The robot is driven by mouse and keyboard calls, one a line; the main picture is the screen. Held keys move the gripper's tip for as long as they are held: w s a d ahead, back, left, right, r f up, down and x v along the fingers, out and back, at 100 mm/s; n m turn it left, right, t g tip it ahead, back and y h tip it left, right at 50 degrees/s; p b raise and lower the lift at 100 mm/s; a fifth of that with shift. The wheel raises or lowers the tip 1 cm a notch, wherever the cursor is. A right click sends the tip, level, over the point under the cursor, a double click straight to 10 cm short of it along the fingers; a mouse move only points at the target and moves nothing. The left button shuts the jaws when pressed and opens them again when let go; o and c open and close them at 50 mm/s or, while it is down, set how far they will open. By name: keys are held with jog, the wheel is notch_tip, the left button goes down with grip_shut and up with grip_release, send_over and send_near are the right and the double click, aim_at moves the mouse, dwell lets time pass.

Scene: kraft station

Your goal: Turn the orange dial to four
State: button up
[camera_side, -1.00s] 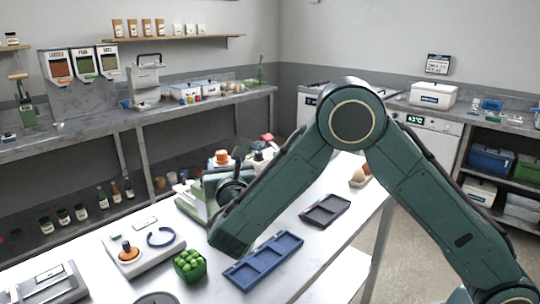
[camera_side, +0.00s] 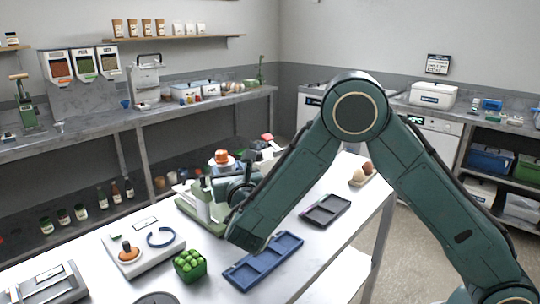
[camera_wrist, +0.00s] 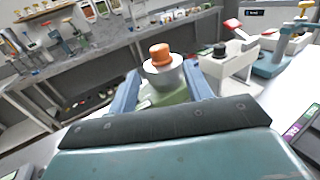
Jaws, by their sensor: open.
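An orange dial-like cap (camera_side: 221,157) sits on a pale round base on a green and white device in the side view. In the wrist view the orange cap (camera_wrist: 160,53) tops a silver cylinder, seen between and beyond the two blue-grey fingers. My gripper (camera_wrist: 162,88) is open with nothing between its fingers that I can see gripped. In the side view its fingertips are hard to make out near the green device (camera_side: 205,205). A white box (camera_side: 165,254) at front left carries another orange round piece (camera_side: 129,254) with a dark knob, and a blue arc.
In the wrist view a white device with a black knob (camera_wrist: 220,49) stands right of the orange cap.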

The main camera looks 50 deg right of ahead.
aim_at(224, 153)
jog(key=x, duration=1)
jog(key=shift+w+d, duration=0.1)
jog(key=shift+w, duration=0.2)
jog(key=c, duration=1)
jog(key=shift+m+h, duration=0.3)
jog(key=shift+h, duration=0.1)
jog(key=shift+s+d+m+g+h, duration=0.1)
jog(key=shift+m+g+h, duration=1.45)
jog(key=shift+h, duration=0.35)
jog(key=shift+o, duration=0.2)
jog(key=shift+s+d+m+g+h, duration=0.1)
jog(key=shift+d+m+g+h, duration=0.05)
jog(key=shift+m+g+h, duration=1)
jog(key=shift+d+g, duration=0.1)
jog(key=shift+g, duration=0.6)
